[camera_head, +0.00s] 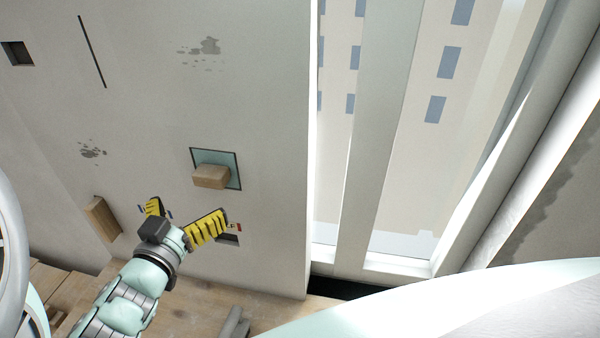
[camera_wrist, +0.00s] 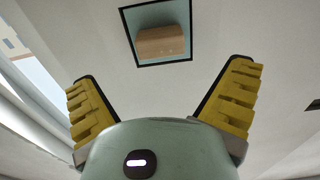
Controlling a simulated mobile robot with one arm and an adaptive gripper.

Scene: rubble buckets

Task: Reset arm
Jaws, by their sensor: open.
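My gripper (camera_head: 188,216) is at the lower left in the head view, at the end of my teal and grey arm. Its two yellow and black fingers are spread wide, with nothing between them. In the wrist view the gripper (camera_wrist: 165,85) also shows open and empty. Ahead of it is a wooden block (camera_wrist: 161,43) in a dark-edged square recess. In the head view this block (camera_head: 211,176) sticks out of a teal-backed recess (camera_head: 233,160) in the wall, above and apart from the fingers.
The pale wall (camera_head: 255,90) has scuffs, a slot and a small dark recess (camera_head: 17,53). Another wooden block (camera_head: 102,218) is at the wall, left of my gripper. Wooden flooring (camera_head: 200,305) lies below, with grey pieces (camera_head: 234,325). A tall window (camera_head: 375,130) is on the right.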

